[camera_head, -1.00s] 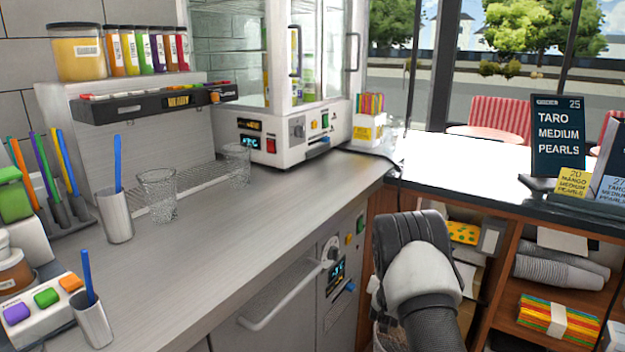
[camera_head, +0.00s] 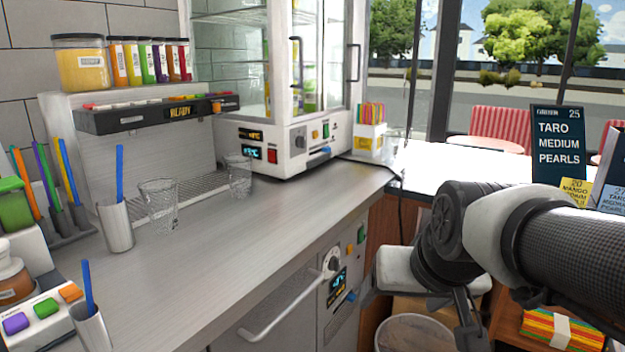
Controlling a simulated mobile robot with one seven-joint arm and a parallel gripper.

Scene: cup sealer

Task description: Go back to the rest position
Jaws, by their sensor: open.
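My arm reaches in from the right edge and bends in front of the wooden shelf, to the right of the steel counter. My gripper (camera_head: 462,322) hangs low at the end of the arm, with its dark fingers pointing down. It is open, and I see nothing held in it. It is apart from the counter and above the floor area near a round bin (camera_head: 415,335). Part of the gripper is hidden behind my own wrist links.
The steel counter (camera_head: 235,235) holds two clear cups (camera_head: 160,205), straw holders (camera_head: 117,228) and a white machine (camera_head: 290,150). The counter's front handle (camera_head: 280,318) juts out left of my arm. A menu sign (camera_head: 558,145) stands at the right. Shelf packets (camera_head: 562,328) lie below my forearm.

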